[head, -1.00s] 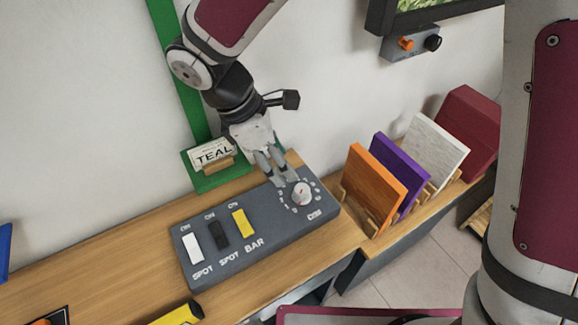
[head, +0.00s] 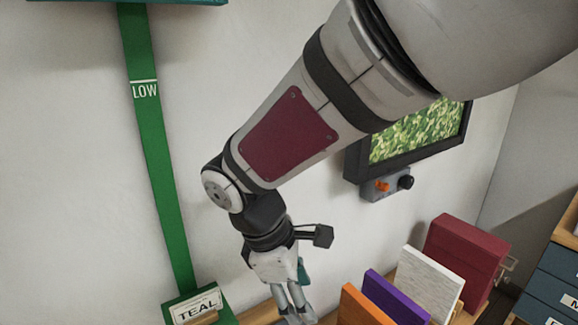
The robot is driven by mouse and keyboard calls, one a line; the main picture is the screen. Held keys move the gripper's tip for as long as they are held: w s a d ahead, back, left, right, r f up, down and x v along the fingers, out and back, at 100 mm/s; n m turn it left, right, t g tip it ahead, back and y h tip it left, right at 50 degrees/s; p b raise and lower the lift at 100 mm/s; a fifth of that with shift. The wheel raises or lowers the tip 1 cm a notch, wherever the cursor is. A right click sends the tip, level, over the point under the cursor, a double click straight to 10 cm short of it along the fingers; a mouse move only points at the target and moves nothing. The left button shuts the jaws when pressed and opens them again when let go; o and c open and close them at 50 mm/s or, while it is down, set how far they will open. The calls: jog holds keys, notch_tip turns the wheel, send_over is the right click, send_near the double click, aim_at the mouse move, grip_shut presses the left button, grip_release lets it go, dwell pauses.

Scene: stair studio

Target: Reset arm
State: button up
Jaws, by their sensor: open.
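My gripper (head: 294,318) points down at the bottom of the head view, with its fingertips close to the lower picture edge. It is open, and no object shows between its fingers. My arm comes down from the upper right above it. A wooden counter edge shows just behind the fingers.
Right of my gripper stand an orange panel (head: 362,308), a purple panel (head: 393,298), a white panel (head: 428,283) and a dark red block (head: 462,258). A TEAL card (head: 197,306) sits left, below a green strip (head: 160,180). A screen (head: 420,135) hangs on the wall.

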jog(key=s+d+r+m+t+y+p, duration=0.1)
jog(key=s+d+r+m+y, duration=0.1)
jog(key=s+d+r+m, duration=0.3)
jog(key=s+d+r+m+t+y, duration=0.1)
jog(key=s+d+r+m+t, duration=0.1)
jog(key=s+d+r+m, duration=0.4)
jog(key=s+d+m, duration=0.3)
jog(key=d+m, duration=0.2)
jog(key=d, duration=0.1)
jog(key=shift+s+d+m+y+p, duration=0.25)
jog(key=shift+d+m+y+p, duration=0.1)
jog(key=shift+m+y+p, duration=0.05)
